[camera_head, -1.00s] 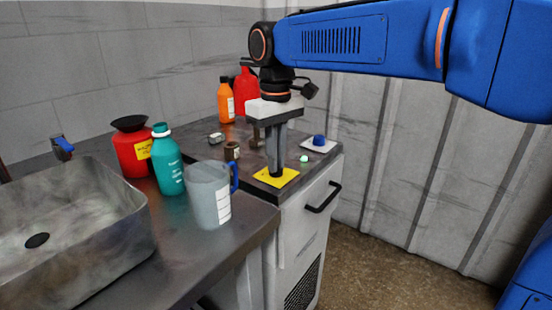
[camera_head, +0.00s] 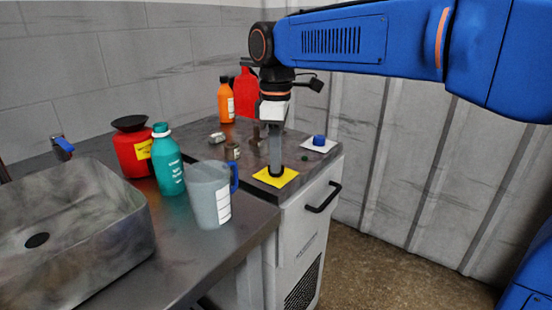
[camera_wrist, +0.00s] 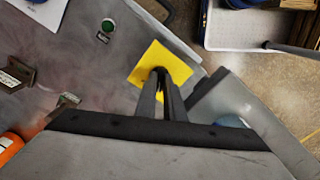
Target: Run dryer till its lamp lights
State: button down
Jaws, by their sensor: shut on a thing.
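The dryer is taken to be the grey cabinet (camera_head: 300,235) with a black handle and a vent on its front; this is not certain. A yellow square plate (camera_head: 287,178) lies on its top near the front edge, also in the wrist view (camera_wrist: 180,62). My gripper (camera_head: 275,170) points straight down over the plate, its fingertips close together (camera_wrist: 161,74) on a small dark part, seemingly a knob, mostly hidden by the fingers.
A blue knob (camera_head: 319,140) on a white plate is behind to the right. A clear jug (camera_head: 208,195), a teal bottle (camera_head: 168,162) and a red can (camera_head: 133,150) stand left, beside the sink (camera_head: 80,230). Orange (camera_head: 225,100) and red (camera_head: 246,92) bottles stand behind.

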dwell(0.3)
jog(key=c, duration=1.9)
grip_release()
jog(key=shift+o, duration=0.2)
jog(key=shift+r, duration=0.15)
notch_tip(320, 180, up, 17)
jog(key=shift+d, duration=0.1)
